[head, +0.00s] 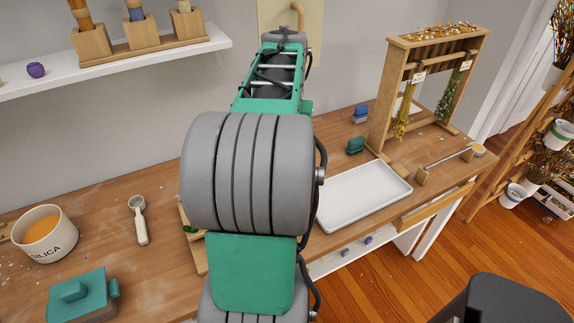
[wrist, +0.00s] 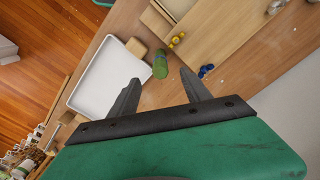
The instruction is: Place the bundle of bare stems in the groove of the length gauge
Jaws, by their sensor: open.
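In the wrist view, my gripper (wrist: 161,77) is open, with its two dark fingers apart and nothing between them. A short green cylinder (wrist: 160,65), which looks like the bundle of stems, lies just beyond the fingertips, roughly in line with the gap. A small wooden block (wrist: 137,47) is beside it, near the white tray. Light wooden boards (wrist: 212,45) lie past the cylinder; I cannot tell which piece is the length gauge, and no groove is clear. In the head view, my arm hides the gripper and this spot.
A white tray (head: 362,194) lies right of my arm. A wooden drying rack (head: 385,85) with hanging bunches stands at the back right. Small yellow (wrist: 176,41) and blue (wrist: 206,71) pieces lie near the boards.

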